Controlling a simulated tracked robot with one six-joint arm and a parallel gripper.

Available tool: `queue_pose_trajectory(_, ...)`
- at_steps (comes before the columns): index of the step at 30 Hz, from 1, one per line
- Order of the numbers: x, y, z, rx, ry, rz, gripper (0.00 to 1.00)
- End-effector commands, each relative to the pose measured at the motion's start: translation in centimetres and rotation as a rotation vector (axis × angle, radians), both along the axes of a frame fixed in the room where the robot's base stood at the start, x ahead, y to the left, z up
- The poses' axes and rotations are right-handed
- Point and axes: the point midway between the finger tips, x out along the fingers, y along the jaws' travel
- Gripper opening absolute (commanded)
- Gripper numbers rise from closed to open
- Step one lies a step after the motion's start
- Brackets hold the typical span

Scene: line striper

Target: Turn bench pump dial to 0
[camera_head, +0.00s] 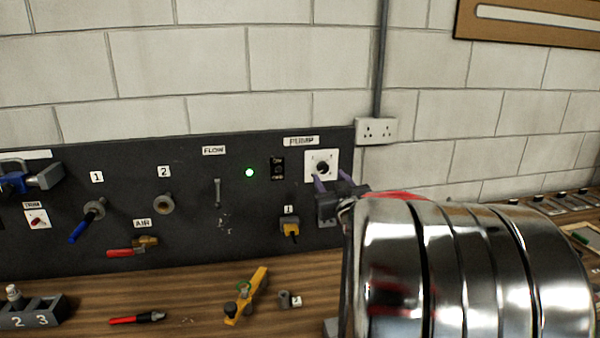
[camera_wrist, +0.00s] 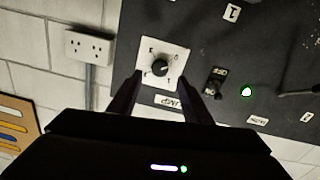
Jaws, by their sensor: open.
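The pump dial (camera_head: 322,168) is a black round knob on a white square plate, set on the dark panel under the PUMP label (camera_head: 301,141). It also shows in the wrist view (camera_wrist: 160,68), where the picture is turned over and the plate carries small marks around the knob. The marks are too small to read, and I cannot tell which one the knob points to. My gripper (camera_head: 331,184) is open and empty just in front of the panel. In the wrist view its two fingers (camera_wrist: 165,95) point toward the plate, with the knob between and beyond their tips, apparently not touched.
An on/off switch (camera_head: 278,168) and a green light (camera_head: 249,172) sit left of the dial. A yellow plug (camera_head: 290,228) is below. A wall socket (camera_head: 376,131) is to the right. A yellow tool (camera_head: 246,296) and a red-handled tool (camera_head: 137,318) lie on the wooden bench.

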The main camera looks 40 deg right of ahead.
Motion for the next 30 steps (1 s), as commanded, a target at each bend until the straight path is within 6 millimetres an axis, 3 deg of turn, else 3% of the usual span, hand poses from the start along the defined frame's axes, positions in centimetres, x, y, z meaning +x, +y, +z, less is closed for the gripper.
queue_pose_trajectory(13,4.4,-2.6,0.0,0.001,-0.001,0.000,0.45)
queue_pose_trajectory(25,4.9,-2.9,0.0,0.000,0.000,0.000,0.45)
queue_pose_trajectory(30,4.9,-2.9,0.0,0.001,-0.001,0.000,0.33)
